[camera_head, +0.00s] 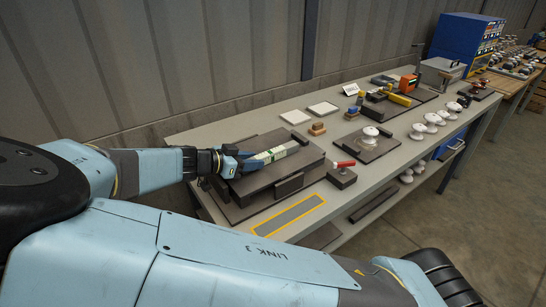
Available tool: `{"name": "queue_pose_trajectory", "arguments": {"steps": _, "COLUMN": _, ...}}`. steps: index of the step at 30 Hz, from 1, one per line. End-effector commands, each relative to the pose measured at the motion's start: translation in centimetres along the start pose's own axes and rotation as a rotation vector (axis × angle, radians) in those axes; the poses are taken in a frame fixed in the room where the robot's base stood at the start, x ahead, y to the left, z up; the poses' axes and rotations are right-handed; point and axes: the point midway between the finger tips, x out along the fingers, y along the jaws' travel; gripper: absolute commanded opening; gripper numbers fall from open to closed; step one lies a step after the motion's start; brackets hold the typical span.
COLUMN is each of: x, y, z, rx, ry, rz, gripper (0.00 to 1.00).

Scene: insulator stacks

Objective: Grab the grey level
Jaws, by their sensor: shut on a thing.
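The grey level (276,153) is a pale bar with a dark green band. It lies slanted over a dark block-like stand (287,170) at the near left of the workbench. My gripper (242,163) reaches in from the left and is shut on the near left end of the level. The fingers hide that end. I cannot tell whether the level rests on the stand or is just above it.
The bench (225,137) holds a red-handled block (342,174), a dark plate with a white insulator (370,136), and a yellow tool (400,100). A yellow-edged grey strip (289,215) lies in front. A corrugated wall stands behind.

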Motion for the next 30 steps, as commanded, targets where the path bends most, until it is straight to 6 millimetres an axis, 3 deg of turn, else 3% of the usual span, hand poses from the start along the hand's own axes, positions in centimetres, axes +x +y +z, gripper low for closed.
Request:
{"name": "queue_pose_trajectory", "arguments": {"steps": 8, "x": 0.0, "y": 0.0, "z": 0.0, "rx": 0.0, "ry": 0.0, "rz": 0.0, "gripper": 0.0}}
{"name": "queue_pose_trajectory", "arguments": {"steps": 20, "x": -0.2, "y": 0.0, "z": -0.7, "rx": 0.001, "ry": -0.001, "rz": -0.001, "gripper": 0.0}}
{"name": "queue_pose_trajectory", "arguments": {"steps": 25, "x": -1.2, "y": 0.0, "z": -3.0, "rx": 0.003, "ry": -0.003, "rz": 0.0, "gripper": 0.0}}
{"name": "queue_pose_trajectory", "arguments": {"steps": 30, "x": -0.7, "y": 2.1, "z": -6.7, "rx": 0.003, "ry": -0.002, "rz": 0.0, "gripper": 0.0}}
